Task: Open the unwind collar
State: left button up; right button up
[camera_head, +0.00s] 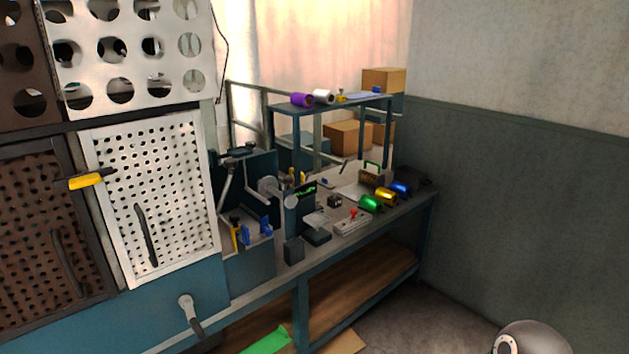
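A small bench machine (262,262) stands on the workbench left of centre. A pale round hub (269,188) on its upper part may be the unwind collar. It is small and partly crowded by nearby parts, so I cannot tell whether it is open or shut. Neither of my grippers is in view.
Green (371,204), gold (385,196) and blue (400,188) foil rolls lie on the bench (352,237). Purple (302,100) and white (323,96) rolls lie on the shelf above. A perforated cabinet (186,215) stands at left.

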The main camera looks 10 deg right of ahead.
aim_at(290, 199)
jog(key=i, duration=1)
jog(key=z, duration=0.05)
